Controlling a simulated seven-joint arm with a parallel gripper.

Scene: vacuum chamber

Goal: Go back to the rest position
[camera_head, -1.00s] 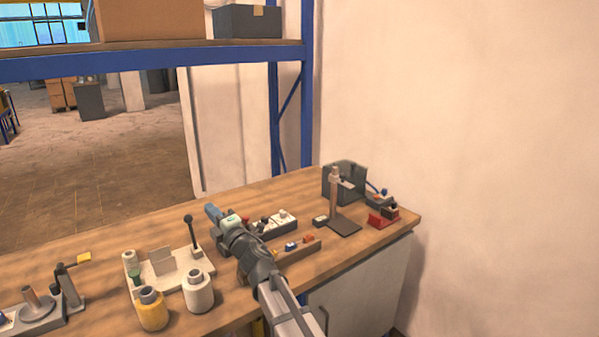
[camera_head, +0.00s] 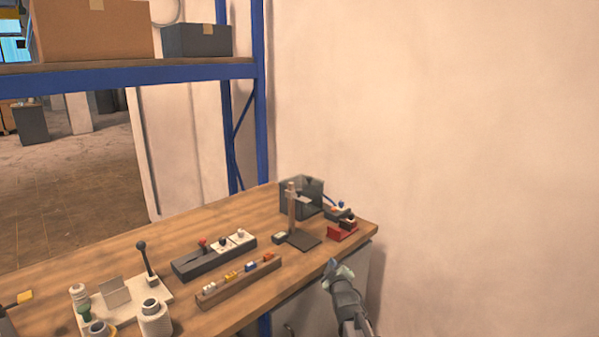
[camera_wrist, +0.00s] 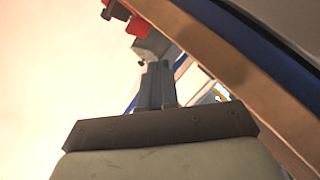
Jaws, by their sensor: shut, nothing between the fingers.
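My gripper (camera_head: 333,268) is in the head view at the front right edge of the workbench (camera_head: 215,222), low and just off the tabletop's corner. In the wrist view my gripper (camera_wrist: 156,72) shows its fingers together with nothing between them. The bench edge (camera_wrist: 225,60) runs diagonally across the wrist view, to the right of the fingers. No object is held.
On the bench stand a dark chamber box (camera_head: 314,196), a stand with a post (camera_head: 292,215), a red device (camera_head: 343,232), a switch box (camera_head: 215,256), a rack of coloured pieces (camera_head: 240,279) and a white lever fixture (camera_head: 122,298). A bare wall (camera_head: 450,150) is at right.

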